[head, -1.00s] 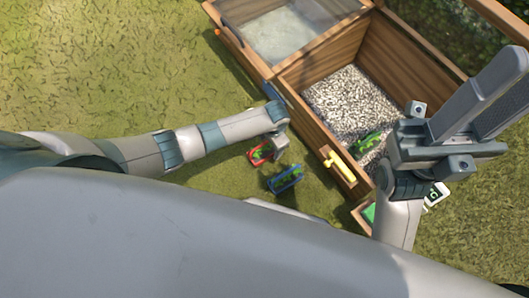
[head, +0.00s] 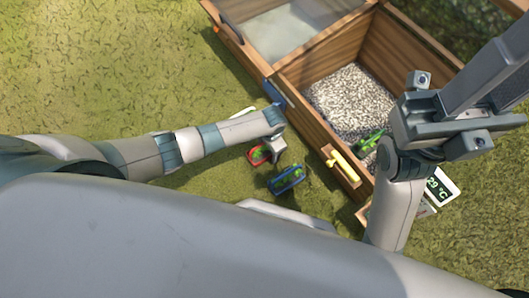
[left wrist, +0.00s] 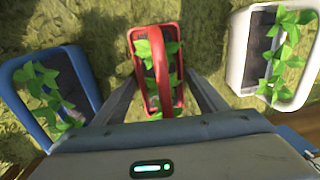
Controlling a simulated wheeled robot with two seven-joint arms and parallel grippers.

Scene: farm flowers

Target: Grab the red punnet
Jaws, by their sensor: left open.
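The red punnet (head: 258,154) holds green leafy plants and sits on the grass, partly hidden by my left gripper in the head view. In the left wrist view the red punnet (left wrist: 172,103) is centred between my two fingers, its red handle arching over the plants. My left gripper (left wrist: 163,78) is open, with one finger on each side of the punnet; I cannot tell whether they touch it. In the head view the left gripper (head: 274,143) points down at the punnet. My right gripper (head: 485,85) is raised at the right; its jaw gap is unclear.
A blue punnet (head: 287,179) stands close by, at the left in the left wrist view (left wrist: 40,92). A white punnet (left wrist: 240,52) stands on the other side.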

